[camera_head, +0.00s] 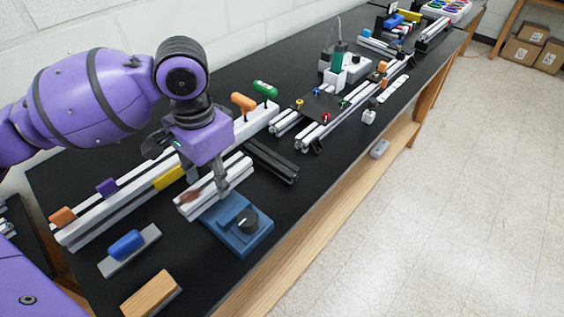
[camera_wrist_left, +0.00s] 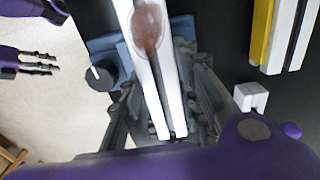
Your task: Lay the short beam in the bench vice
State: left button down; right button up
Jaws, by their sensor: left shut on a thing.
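The short beam (camera_head: 207,192) is a pale, slotted bar with a brown stain. My left gripper (camera_head: 221,190) points down and is shut on it near the middle. The beam also shows in the left wrist view (camera_wrist_left: 150,65), running between the fingers. The blue bench vice (camera_head: 236,222) with a black round knob stands on the black bench. In the head view the beam overlaps the vice's far side. The vice shows partly behind the beam in the left wrist view (camera_wrist_left: 108,48). Its jaws are largely hidden, so I cannot tell whether the beam touches them.
A long pale rail (camera_head: 105,215) with a yellow block (camera_head: 169,177) lies behind the beam. A black beam (camera_head: 272,160) lies to the right. A blue-handled tool (camera_head: 128,246) and a wooden block (camera_head: 151,294) lie in front left. The bench's front edge is close to the vice.

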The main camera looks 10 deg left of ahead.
pick_arm(q)
notch_tip(320, 180, down, 3)
jog(key=shift+s, duration=0.1)
jog(key=shift+f, duration=0.1)
jog(key=shift+f, duration=0.15)
jog(key=shift+f, duration=0.3)
jog(key=c, duration=1.3)
grip_release()
